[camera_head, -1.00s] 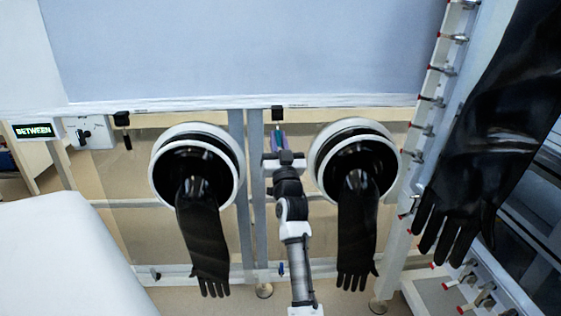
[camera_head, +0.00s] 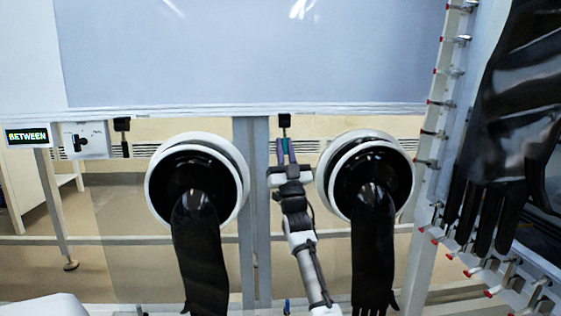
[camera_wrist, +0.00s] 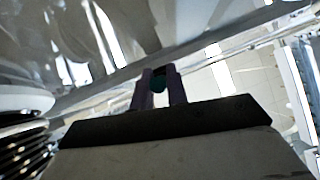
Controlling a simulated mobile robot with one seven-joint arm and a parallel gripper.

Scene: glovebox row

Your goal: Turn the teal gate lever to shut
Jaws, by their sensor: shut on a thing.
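My gripper (camera_head: 285,152) reaches up between the two glove ports, just below a black block (camera_head: 284,121) under the edge of the large pale panel. Its two purple fingers are shut on the teal gate lever. A display (camera_head: 27,136) at the far left reads "BETWEEN".
A left glove port (camera_head: 240,172) and a right glove port (camera_head: 408,172), with hanging black gloves, flank my arm closely. A box with a black knob (camera_head: 80,143) and another black fitting (camera_head: 122,125) are at left. A post with several red-tipped pegs (camera_head: 440,102) stands at right.

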